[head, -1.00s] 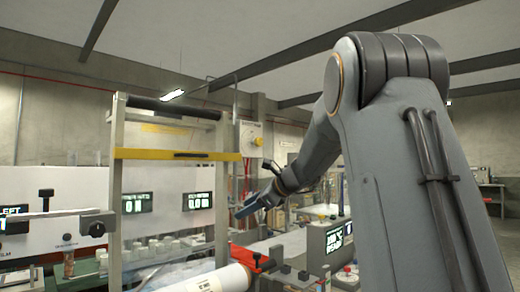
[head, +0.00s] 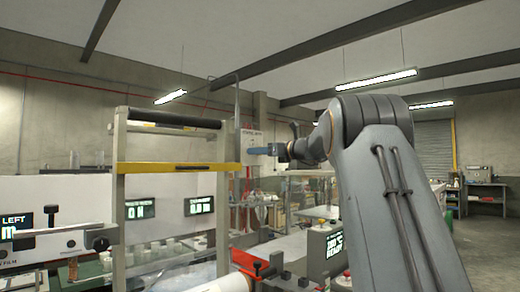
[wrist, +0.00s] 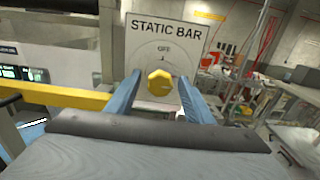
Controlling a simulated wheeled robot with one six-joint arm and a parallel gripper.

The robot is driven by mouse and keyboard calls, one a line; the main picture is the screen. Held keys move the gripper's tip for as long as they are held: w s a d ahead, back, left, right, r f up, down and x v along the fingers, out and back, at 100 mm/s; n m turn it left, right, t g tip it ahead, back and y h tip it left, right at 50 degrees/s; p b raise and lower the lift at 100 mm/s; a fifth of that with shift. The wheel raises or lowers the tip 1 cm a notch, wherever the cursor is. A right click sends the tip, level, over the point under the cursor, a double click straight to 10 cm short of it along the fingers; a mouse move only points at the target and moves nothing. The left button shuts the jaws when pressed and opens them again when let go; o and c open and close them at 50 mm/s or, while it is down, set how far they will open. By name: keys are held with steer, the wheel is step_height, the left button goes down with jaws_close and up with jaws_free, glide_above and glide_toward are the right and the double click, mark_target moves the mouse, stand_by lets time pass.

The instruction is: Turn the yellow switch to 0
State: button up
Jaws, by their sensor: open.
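The yellow switch (wrist: 159,83) is a faceted knob on a pale panel (wrist: 188,57) marked "STATIC BAR" in the wrist view. A thin dial arc and the word "OFF" show above it; I see no clear 0 mark. I cannot tell which way the knob points. My gripper (wrist: 160,79) is open, with one blue finger on each side of the knob in that view. Whether the fingers touch it or stop short is unclear. In the head view my gripper (head: 262,150) reaches left in front of the panel (head: 252,137), and the knob is hidden there.
A metal frame with a yellow crossbar (head: 165,168) stands left of my gripper; the bar also runs close by in the wrist view (wrist: 55,97). Machines with lit displays (head: 139,209) stand below. Hanging cables and shelving (wrist: 240,75) are to the right.

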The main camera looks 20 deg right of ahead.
steer(key=shift+w+a, duration=0.1)
steer(key=shift+w, duration=0.2)
steer(key=c, duration=1)
steer(key=shift+c, duration=0.2)
